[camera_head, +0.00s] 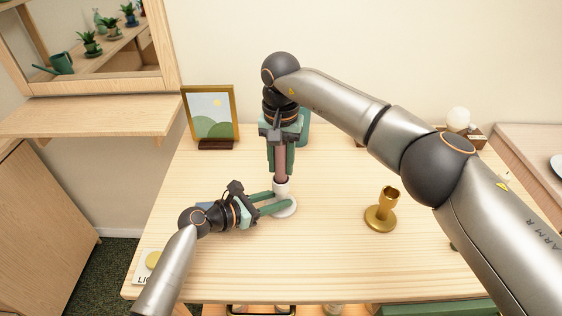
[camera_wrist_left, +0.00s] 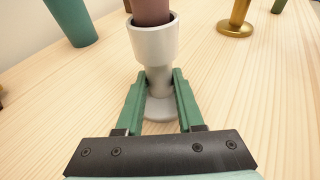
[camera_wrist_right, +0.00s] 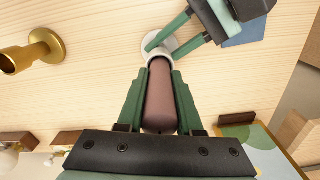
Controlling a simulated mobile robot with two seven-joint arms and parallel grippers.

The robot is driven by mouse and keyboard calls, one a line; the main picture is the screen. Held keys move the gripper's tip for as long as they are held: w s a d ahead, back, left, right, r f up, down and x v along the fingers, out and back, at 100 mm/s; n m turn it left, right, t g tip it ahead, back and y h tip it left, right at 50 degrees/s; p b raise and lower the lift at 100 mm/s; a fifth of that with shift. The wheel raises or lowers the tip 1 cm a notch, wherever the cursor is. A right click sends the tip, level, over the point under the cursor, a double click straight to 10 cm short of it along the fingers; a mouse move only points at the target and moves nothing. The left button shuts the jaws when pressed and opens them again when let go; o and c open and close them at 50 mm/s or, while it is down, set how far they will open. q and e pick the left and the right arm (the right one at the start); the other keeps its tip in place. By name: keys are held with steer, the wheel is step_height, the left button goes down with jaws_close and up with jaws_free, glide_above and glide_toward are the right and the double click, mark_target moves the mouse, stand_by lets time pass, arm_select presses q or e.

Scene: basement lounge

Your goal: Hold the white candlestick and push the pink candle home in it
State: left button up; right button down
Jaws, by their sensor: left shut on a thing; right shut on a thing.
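The white candlestick (camera_head: 283,189) stands upright on the table, its round foot (camera_wrist_left: 160,108) flat on the wood. My left gripper (camera_head: 281,203) is shut on its stem, one finger on each side, below the cup (camera_wrist_left: 153,42). The pink candle (camera_head: 280,160) is upright above the candlestick, its lower end at or inside the cup. It also shows in the right wrist view (camera_wrist_right: 160,98). My right gripper (camera_wrist_right: 160,85) is shut on the candle from above. The cup's wall hides how deep the candle sits.
A brass candlestick (camera_head: 381,215) stands to the right on the table. A framed picture (camera_head: 210,117) stands at the back left, and a teal object (camera_head: 304,128) is behind my right gripper. A yellow round thing (camera_head: 153,260) lies at the front left. The front middle of the table is clear.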

steer(key=shift+f, duration=0.15)
steer(key=c, duration=0.6)
jaws_free()
steer(key=shift+o, duration=0.2)
step_height(320, 180, up, 12)
steer(key=shift+r, duration=0.2)
arm_select(q)
steer(key=o, duration=1.1)
steer(key=shift+c, duration=0.2)
